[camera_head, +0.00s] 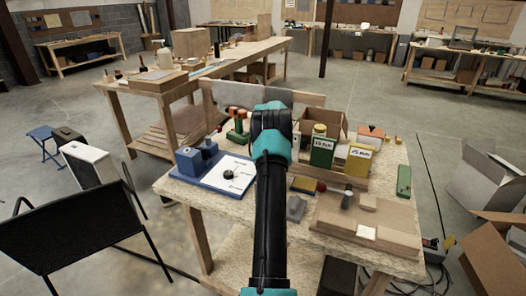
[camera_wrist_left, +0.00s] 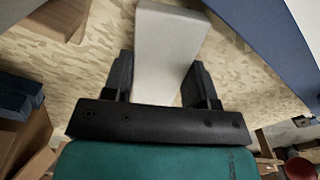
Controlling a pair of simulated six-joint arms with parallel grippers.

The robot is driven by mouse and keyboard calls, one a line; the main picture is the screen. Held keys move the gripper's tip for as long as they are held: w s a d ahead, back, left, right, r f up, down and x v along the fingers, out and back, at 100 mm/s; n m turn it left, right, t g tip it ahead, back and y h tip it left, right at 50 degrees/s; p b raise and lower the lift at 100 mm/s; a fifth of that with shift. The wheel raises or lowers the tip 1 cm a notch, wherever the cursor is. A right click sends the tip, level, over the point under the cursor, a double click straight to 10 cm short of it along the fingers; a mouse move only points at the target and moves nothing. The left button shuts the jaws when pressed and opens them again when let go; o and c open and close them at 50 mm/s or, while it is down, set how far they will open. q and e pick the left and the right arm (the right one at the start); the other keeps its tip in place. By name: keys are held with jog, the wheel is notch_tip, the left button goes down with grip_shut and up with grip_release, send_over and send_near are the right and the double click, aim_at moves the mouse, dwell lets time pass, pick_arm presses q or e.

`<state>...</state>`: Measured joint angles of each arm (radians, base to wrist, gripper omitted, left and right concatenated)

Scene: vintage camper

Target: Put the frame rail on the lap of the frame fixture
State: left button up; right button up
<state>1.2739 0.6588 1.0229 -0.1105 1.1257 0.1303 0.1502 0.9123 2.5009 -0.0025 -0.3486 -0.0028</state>
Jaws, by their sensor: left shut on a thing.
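My left gripper (camera_wrist_left: 160,64) is shut on a pale grey-white bar, which I take to be the frame rail (camera_wrist_left: 168,38). The bar extends away from between the two black fingers, above the speckled tabletop. In the head view my left arm comes up the middle over the workbench; its fingers and the bar are hidden there. A light wooden assembly with raised blocks, likely the frame fixture (camera_head: 338,222), lies at the front right of the bench. A small white piece (camera_head: 367,233) lies at its front. I cannot make out the lap. My right gripper is out of view.
A blue plate with a white top (camera_head: 228,178) lies left of my arm. Right of the arm stand a green canister (camera_head: 322,150), a yellow box (camera_head: 358,160) and an open cardboard box (camera_head: 336,122). A grey block (camera_head: 296,209) lies left of the wooden assembly.

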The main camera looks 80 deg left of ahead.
pick_arm(q)
jog(key=shift+f, duration=0.1)
jog(key=o, duration=1)
jog(key=shift+c, duration=0.2)
notch_tip(320, 180, up, 12)
